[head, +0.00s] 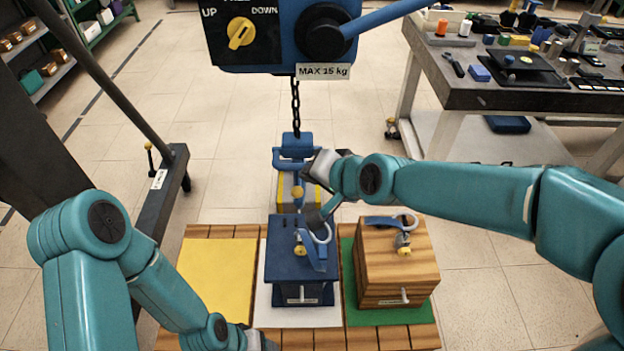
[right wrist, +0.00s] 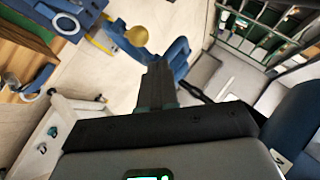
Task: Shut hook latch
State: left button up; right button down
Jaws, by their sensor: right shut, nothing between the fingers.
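The blue hook (head: 296,150) hangs at the end of the chain, above a grey weight with yellow edges (head: 287,190). A yellow ball knob (head: 298,192) sits low at the hook; it shows large in the right wrist view (right wrist: 137,36), beside the blue hook part (right wrist: 176,62). My right gripper (head: 312,178) is at the hook's right side. Its dark fingers (right wrist: 157,75) are shut and empty, close to the knob and blue part; I cannot tell whether they touch. The hook's opening and whether its latch is closed are hidden. My left gripper's fingers are out of view.
A blue box (head: 285,285) and a wooden box (head: 375,280), each with a blue lever and ring, stand in front on a slatted platform. The yellow mat (head: 215,280) is bare. The hoist (head: 290,40) hangs above. A cluttered workbench (head: 500,100) is right.

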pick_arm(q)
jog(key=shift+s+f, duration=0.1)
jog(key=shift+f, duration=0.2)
pick_arm(e)
jog(key=shift+f, duration=0.15)
jog(key=shift+w, duration=0.1)
jog(key=shift+w+r+p, duration=0.3)
jog(key=shift+w+r, duration=0.1)
jog(key=shift+w, duration=0.25)
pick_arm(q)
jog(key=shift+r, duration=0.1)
pick_arm(e)
jog(key=shift+s+d, duration=0.1)
jog(key=shift+s, duration=0.05)
